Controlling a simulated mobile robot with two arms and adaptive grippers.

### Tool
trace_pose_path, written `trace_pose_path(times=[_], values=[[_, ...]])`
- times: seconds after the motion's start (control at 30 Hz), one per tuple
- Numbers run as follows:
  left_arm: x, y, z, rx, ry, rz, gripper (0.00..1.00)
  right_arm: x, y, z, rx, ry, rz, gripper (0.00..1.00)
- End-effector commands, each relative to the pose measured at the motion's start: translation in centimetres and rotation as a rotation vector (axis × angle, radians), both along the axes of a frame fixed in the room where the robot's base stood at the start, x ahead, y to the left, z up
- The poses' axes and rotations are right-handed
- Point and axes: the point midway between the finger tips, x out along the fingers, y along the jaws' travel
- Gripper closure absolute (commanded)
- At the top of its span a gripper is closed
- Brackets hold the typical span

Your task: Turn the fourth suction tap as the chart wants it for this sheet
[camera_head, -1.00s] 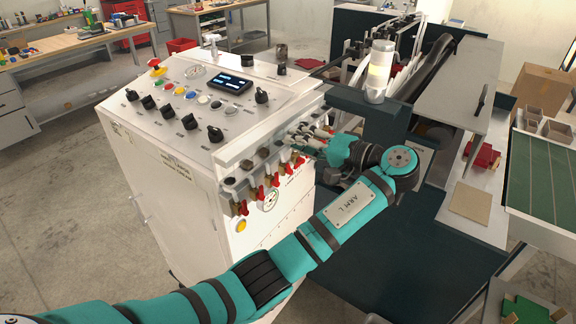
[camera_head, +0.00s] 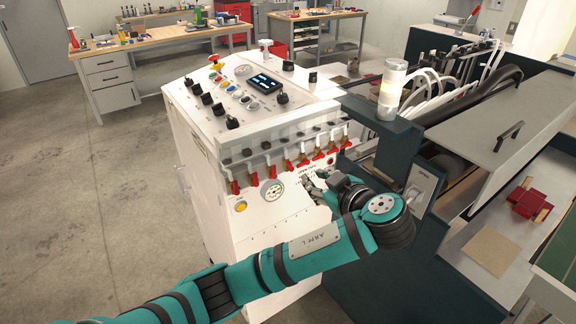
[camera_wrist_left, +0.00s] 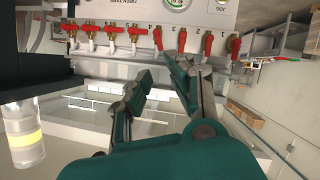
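The row of red-handled suction taps runs along the front of the white cabinet (camera_head: 262,228). The fourth suction tap (camera_head: 288,162) is in the middle of the row; in the left wrist view its red handle (camera_wrist_left: 158,38) lies lengthwise, pointing towards my gripper. Taps one to three have similar handles; those beyond the fourth lie crosswise. My left gripper (camera_head: 313,183) is below the row, in front of the cabinet. In the wrist view its fingers (camera_wrist_left: 156,68) are apart with nothing between them, tips close to the fourth handle; contact cannot be told. My right gripper is not in view.
A gauge (camera_head: 272,190) and a yellow button (camera_head: 240,206) sit below the taps. Knobs and a small display (camera_head: 265,83) are on the sloped top. Dark machine panels border the arm's right side.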

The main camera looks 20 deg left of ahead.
Motion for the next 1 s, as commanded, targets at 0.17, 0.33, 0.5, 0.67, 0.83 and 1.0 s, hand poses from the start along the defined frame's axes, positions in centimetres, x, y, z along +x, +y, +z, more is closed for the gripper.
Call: trace_pose_path(times=[0.17,0.33,0.5,0.67,0.83,1.0], values=[[2.6,2.8,-0.9,0.005,0.004,0.009,0.8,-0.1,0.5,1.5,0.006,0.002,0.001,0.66],[5.2,5.2,-2.2,0.008,0.004,0.007,0.8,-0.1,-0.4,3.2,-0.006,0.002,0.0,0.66],[7.6,7.4,-3.5,0.006,0.003,0.006,0.8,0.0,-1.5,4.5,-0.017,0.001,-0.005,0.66],[9.2,8.9,-4.5,0.005,0.004,0.005,0.8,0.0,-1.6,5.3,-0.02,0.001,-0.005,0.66],[10.1,9.6,-5.2,0.003,0.003,0.004,0.8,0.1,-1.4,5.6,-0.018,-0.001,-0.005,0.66],[10.3,9.8,-5.4,0.001,0.002,0.003,0.8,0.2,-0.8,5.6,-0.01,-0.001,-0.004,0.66]])
